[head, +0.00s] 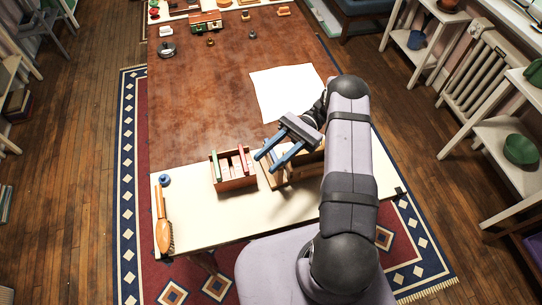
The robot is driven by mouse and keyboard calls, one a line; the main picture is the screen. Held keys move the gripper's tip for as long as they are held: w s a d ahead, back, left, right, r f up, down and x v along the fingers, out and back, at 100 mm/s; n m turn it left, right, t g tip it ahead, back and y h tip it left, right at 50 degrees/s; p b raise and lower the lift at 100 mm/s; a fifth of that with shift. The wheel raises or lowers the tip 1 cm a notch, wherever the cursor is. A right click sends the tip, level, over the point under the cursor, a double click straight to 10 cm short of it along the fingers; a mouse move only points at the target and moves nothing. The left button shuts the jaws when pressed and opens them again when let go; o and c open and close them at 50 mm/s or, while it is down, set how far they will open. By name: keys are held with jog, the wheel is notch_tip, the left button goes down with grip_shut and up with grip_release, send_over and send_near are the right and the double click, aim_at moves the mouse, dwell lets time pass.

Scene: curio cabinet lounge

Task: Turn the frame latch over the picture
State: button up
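A light wooden frame-like piece (272,180) stands on the pale near part of the table, just under my gripper. It is probably the picture frame. My gripper and arm cover much of it, and I cannot make out the latch or the picture. My gripper (265,162) reaches down from the upper right, its two blue fingers spread apart with a gap between them. The fingertips are over or beside the left part of the wooden piece; I cannot tell whether they touch it. I see nothing held between them.
A wooden box (234,184) with upright coloured items stands close left of my gripper. A brush (163,222) and a small blue round object (164,180) lie at the left. A white sheet (285,90) lies beyond. The brown tabletop (205,100) is mostly clear; small objects stand far back.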

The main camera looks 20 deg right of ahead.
jog(key=shift+r+p, duration=0.75)
jog(key=shift+r, duration=0.4)
jog(key=shift+f, duration=0.1)
jog(key=d+f+m+t+y+b, duration=0.1)
jog(key=d+f+m+t+b, duration=0.2)
jog(key=b, duration=0.6)
jog(key=w+d+f+m+t+y+b, duration=0.1)
jog(key=d+f+m+t+b, duration=0.2)
jog(key=f+m+t+b, duration=0.3)
jog(key=shift+d+f+t+b, duration=0.35)
jog(key=shift+f+t+b, duration=0.25)
jog(key=shift+t+b, duration=1.45)
jog(key=shift+w+a+t+p, duration=0.1)
jog(key=shift+t+p, duration=0.15)
jog(key=shift+p, duration=0.1)
jog(key=p+x, duration=0.2)
jog(key=x, duration=0.5)
grip_shut()
